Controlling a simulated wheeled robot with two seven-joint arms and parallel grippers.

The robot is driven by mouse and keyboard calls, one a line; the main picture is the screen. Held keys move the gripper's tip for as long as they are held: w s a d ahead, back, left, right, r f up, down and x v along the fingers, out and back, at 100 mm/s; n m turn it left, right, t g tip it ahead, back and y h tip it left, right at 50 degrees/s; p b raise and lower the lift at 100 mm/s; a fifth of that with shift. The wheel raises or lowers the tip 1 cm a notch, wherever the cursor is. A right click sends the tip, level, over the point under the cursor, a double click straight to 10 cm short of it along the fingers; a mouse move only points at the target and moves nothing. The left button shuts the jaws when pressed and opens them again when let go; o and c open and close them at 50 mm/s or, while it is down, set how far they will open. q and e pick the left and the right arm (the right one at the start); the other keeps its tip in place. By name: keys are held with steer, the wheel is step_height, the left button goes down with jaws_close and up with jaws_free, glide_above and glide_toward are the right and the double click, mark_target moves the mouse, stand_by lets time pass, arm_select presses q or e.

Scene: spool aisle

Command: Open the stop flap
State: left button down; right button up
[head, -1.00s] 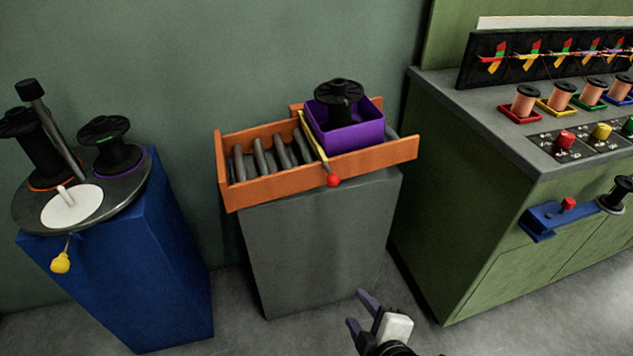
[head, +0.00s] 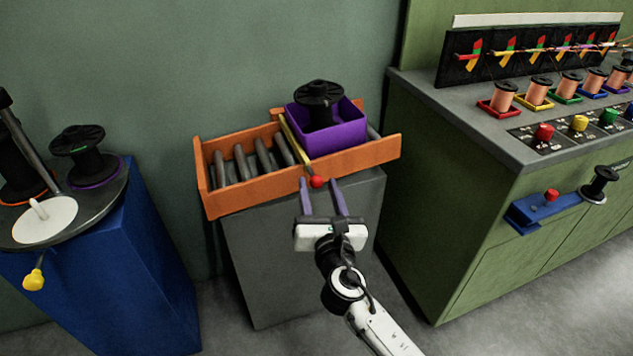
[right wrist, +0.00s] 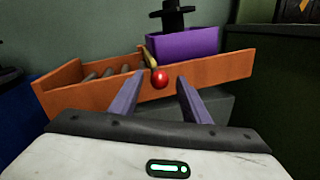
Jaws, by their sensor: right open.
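The stop flap (head: 295,139) is a yellow bar lying across the orange roller tray, with a red ball knob (head: 317,181) at its near end, sticking out past the tray's front wall. A purple bin (head: 335,135) holding a black spool (head: 319,99) sits on the rollers just right of the flap. My right gripper (head: 322,188) is open, its two purple fingers pointing at the knob. In the right wrist view the red knob (right wrist: 160,79) shows between and beyond the fingertips (right wrist: 157,84); no contact is visible. My left gripper is not in view.
The orange tray (head: 255,190) stands on a grey pedestal (head: 290,260). A blue pedestal (head: 150,260) with a round spool turntable is at left. A green cabinet (head: 455,220) with coloured knobs and a blue bracket (head: 545,208) is at right.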

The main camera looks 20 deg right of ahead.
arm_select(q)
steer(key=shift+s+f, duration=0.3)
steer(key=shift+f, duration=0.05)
arm_select(e)
steer(key=shift+w+d, duration=0.2)
steer(key=shift+w, duration=1.25)
